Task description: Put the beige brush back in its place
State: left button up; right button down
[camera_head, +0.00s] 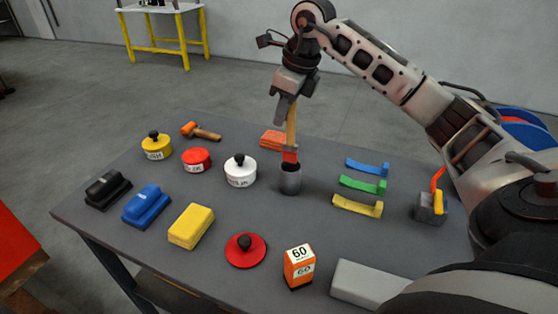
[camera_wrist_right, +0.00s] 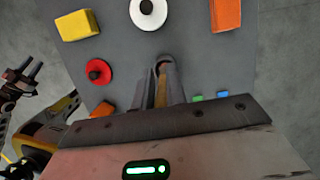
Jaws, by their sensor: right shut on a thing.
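The beige brush (camera_head: 291,125) has a tan handle and a red lower part. It stands upright, its lower end at the mouth of a dark grey cup (camera_head: 290,182). How far it reaches into the cup is hard to tell. My right gripper (camera_head: 287,103) points down from above the cup and is shut on the upper handle. In the right wrist view the handle (camera_wrist_right: 161,92) runs between the fingers towards the cup (camera_wrist_right: 164,66). My left gripper does not show in the head view.
Behind the cup lies an orange block (camera_head: 273,140). A white round tin (camera_head: 240,171) stands to its left. Yellow (camera_head: 358,206), green (camera_head: 362,185) and blue (camera_head: 367,167) brackets lie to its right. An orange box (camera_head: 298,267) and a red disc (camera_head: 246,251) are in front.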

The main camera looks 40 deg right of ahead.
aim_at(285, 143)
jog(key=f, duration=0.4)
jog(key=shift+s, duration=0.3)
notch_tip(285, 143, down, 4)
jog(key=shift+f+b, duration=0.15)
jog(key=shift+b, duration=0.45)
jog(key=shift+w+f, duration=0.1)
jog(key=shift+f, duration=0.05)
jog(key=shift+d, duration=0.1)
jog(key=c, duration=1.4)
grip_release()
jog(key=shift+r, duration=0.25)
